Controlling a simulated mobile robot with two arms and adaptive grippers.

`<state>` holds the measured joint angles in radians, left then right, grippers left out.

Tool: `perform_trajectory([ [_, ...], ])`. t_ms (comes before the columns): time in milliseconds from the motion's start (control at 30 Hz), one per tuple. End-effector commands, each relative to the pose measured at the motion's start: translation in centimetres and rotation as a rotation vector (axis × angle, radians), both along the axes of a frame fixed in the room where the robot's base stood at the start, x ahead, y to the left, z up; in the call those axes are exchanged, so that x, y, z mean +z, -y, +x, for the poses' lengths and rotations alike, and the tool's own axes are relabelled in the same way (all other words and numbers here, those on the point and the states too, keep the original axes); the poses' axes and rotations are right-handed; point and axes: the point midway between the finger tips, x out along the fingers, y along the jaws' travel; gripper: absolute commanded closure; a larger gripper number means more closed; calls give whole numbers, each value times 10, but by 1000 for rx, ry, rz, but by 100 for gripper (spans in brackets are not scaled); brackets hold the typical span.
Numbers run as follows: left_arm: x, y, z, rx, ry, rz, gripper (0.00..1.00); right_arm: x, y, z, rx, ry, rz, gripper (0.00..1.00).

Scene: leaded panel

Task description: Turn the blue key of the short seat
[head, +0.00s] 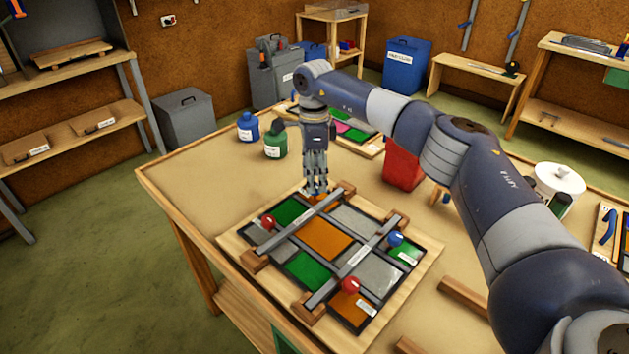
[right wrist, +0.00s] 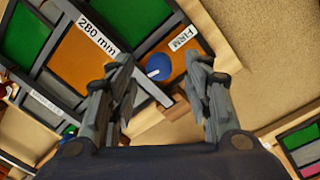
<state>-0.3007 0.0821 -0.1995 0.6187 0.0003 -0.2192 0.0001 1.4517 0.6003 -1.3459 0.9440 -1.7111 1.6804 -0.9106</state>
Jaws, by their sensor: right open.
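The leaded panel lies on a pale wooden board (head: 232,246) on the bench, with green, orange and grey panes between dark bars. In the right wrist view a round blue key (right wrist: 158,66) stands on an orange pane labelled "FIRM" (right wrist: 183,38); my right gripper hides it in the head view. Another blue key (head: 396,239) stands on the right green pane. Red keys stand at the left (head: 268,222) and front (head: 351,285). My right gripper (head: 316,188) is open, pointing down over the far orange pane, its fingers either side of the first blue key. I cannot tell whether they touch it.
A blue bottle (head: 248,127) and a green bottle (head: 275,145) stand behind the panel at left. Wooden blocks (head: 256,261) flank the bars. The bench's left part is clear.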

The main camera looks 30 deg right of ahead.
Motion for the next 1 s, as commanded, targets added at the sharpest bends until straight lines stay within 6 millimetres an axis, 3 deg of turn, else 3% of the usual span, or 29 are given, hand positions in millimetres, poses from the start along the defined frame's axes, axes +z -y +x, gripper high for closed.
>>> perform_trajectory([
  [200,0,1,1,0,1,-1,60,50,0,4,0,7,1,54],
  [433,0,2,1,0,2,-2,60,87,1,5,-1,5,1,54],
  [600,0,2,1,0,2,-2,60,97,2,5,0,3,1,54],
  [1000,0,2,1,0,2,-2,60,97,2,5,0,2,0,54],
])
